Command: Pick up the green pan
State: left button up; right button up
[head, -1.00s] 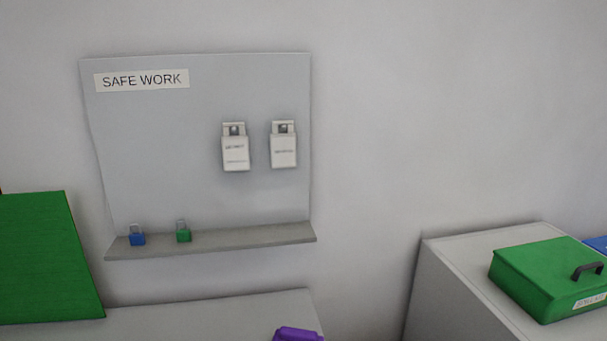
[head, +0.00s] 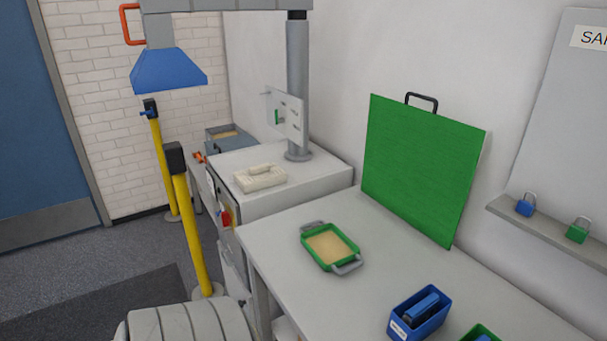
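In the head view a green pan (head: 311,233) lies on the grey table (head: 268,244), near its left end. It is a shallow rectangular tray with grey handles at two opposite ends and a tan, sand-like filling. It is upright and nothing touches it. Neither of my grippers shows in this view.
A green panel with a black handle (head: 420,170) leans on the wall behind the pan. Blue (head: 425,328) and green (head: 484,333) bins stand at the table's front right. A grey cabinet with a pale object (head: 260,178) stands left. Yellow posts (head: 192,235) stand on the floor.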

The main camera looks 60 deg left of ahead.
aim_at(331, 249)
jog(key=u, duration=1.75)
jog(key=k+j, duration=0.05)
jog(key=j, duration=0.05)
